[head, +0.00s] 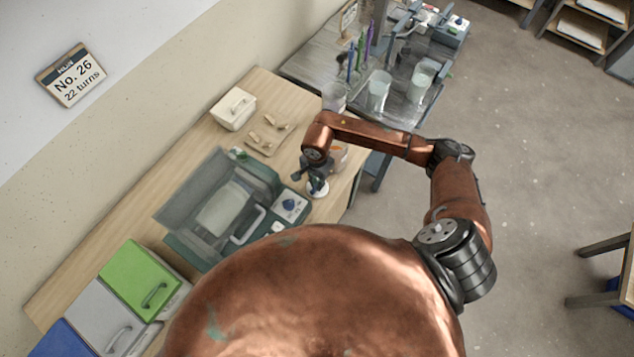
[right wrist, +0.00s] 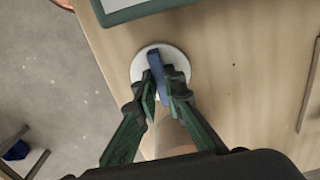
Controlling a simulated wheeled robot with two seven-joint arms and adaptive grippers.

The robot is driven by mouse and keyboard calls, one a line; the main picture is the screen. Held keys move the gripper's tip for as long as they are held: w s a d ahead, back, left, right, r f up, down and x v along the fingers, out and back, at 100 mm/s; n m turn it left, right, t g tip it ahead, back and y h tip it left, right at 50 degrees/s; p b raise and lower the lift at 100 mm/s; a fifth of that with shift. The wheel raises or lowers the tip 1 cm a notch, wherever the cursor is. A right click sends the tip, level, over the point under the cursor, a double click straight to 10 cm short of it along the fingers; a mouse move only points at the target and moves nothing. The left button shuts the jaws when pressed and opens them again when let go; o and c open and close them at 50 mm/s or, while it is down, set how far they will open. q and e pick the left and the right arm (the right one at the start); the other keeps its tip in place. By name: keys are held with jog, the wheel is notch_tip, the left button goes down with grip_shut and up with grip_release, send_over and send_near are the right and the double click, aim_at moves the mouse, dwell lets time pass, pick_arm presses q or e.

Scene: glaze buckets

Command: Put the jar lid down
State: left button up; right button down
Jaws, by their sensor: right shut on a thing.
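The jar lid (right wrist: 177,60) is a round white disc with a blue bar handle (right wrist: 156,66), seen in the right wrist view. In the head view the lid (head: 318,190) shows near the table's right edge, partly hidden by my gripper. My right gripper (right wrist: 164,92) is shut on the lid's blue handle; in the head view the gripper (head: 314,175) points down at it. I cannot tell whether the lid touches the wood. A pale jar with an orange mark (head: 338,152) stands close behind, partly hidden by my arm. My left gripper is not in view.
A grey-green machine with a raised clear cover (head: 222,185) stands left of the lid on the wooden table (head: 180,190). Green, grey and blue bins (head: 140,278) stand at lower left.

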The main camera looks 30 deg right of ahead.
jog(key=c, duration=2)
grip_release()
jog(key=shift+r+p, duration=0.25)
jog(key=shift+p, duration=0.05)
notch_tip(320, 180, up, 12)
jog(key=shift+f+b, duration=0.1)
jog(key=shift+b, duration=0.45)
jog(key=shift+s+f, duration=0.1)
